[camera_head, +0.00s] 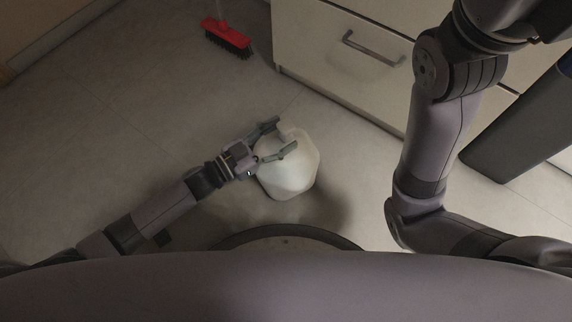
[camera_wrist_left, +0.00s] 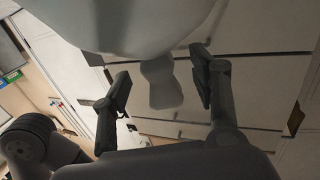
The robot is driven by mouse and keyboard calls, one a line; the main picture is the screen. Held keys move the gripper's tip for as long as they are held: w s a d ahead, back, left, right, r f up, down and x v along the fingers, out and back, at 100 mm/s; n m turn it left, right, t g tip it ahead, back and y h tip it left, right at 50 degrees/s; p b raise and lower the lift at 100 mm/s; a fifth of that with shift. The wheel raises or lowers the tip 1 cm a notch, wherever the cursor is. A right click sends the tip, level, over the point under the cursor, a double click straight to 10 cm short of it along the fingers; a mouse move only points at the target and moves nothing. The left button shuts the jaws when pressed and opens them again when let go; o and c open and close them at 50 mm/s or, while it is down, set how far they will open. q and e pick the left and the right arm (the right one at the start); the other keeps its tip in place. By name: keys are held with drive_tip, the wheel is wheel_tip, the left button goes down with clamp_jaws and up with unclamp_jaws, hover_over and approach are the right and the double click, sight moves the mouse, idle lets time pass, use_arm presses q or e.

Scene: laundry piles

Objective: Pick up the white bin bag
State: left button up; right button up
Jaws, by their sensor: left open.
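The white bin bag (camera_head: 290,178) is a rounded, pale bundle on the floor, near the middle of the head view. My left gripper (camera_head: 284,136) reaches it from the left, its two fingers spread apart over the bag's upper part. In the left wrist view the bag (camera_wrist_left: 130,25) fills the top, and a narrower pale part of it shows between the open fingers (camera_wrist_left: 161,84). I cannot tell if either finger touches it. My right arm shows at the right, but its gripper is out of view.
A light cabinet (camera_head: 310,50) with a drawer handle (camera_head: 373,48) stands behind the bag. A red brush head (camera_head: 227,37) with dark bristles is at the top. A dark grey upright object (camera_head: 515,130) stands at the right. Floor to the left is clear.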

use_arm(q)
drive_tip(key=shift+x, duration=1.1)
drive_tip(key=shift+c, duration=0.5)
clamp_jaws()
